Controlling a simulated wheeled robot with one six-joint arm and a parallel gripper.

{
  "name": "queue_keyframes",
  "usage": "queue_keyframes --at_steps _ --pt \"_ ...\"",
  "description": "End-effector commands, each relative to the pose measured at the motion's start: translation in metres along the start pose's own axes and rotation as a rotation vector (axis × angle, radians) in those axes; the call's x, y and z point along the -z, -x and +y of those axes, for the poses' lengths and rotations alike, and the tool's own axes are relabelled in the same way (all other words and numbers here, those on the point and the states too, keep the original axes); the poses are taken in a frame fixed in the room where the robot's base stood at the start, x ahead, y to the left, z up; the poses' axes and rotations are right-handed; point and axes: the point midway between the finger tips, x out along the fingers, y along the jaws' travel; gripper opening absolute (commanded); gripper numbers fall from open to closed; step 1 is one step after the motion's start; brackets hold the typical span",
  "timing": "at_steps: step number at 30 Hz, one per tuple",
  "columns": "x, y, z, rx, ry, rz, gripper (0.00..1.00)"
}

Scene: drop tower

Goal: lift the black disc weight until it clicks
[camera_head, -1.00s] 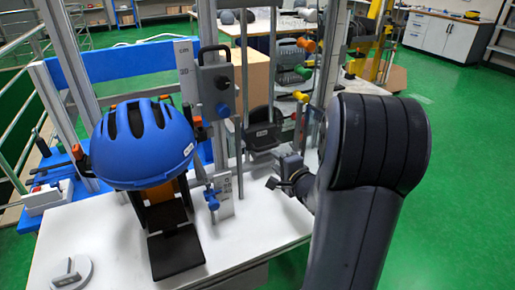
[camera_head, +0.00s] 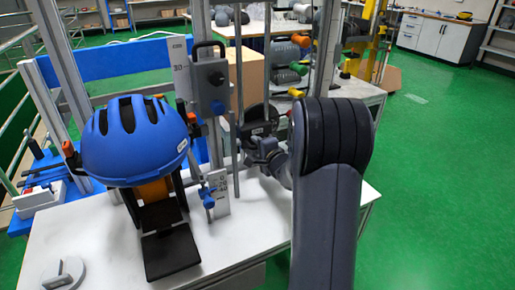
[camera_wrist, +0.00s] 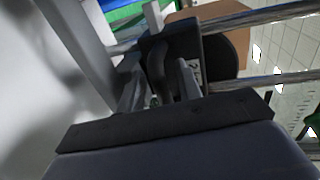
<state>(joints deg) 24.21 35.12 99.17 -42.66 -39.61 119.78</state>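In the wrist view the weight shows as a dark round edge (camera_wrist: 236,48) behind a dark block with a curved bar. My gripper (camera_wrist: 160,88) has its fingers apart on either side of that bar. I cannot tell whether they touch it.
A blue helmet (camera_head: 134,140) sits left of the rails above a black stand (camera_head: 170,252). A grey box with a handle (camera_head: 211,86) is on the rail above. A scale plate with a blue knob (camera_head: 209,197) stands left of my gripper. The front white table (camera_head: 240,235) is mostly clear.

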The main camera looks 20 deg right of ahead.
Motion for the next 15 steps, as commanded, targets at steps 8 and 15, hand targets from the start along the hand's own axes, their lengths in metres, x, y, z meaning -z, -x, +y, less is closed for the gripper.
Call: queue_keyframes --at_steps 8,15 --pt "0.0 0.0004 0.0001 0.0 0.0 0.0 0.2" --pt "0.0 0.0005 0.0002 -0.001 0.0 0.0 0.01"
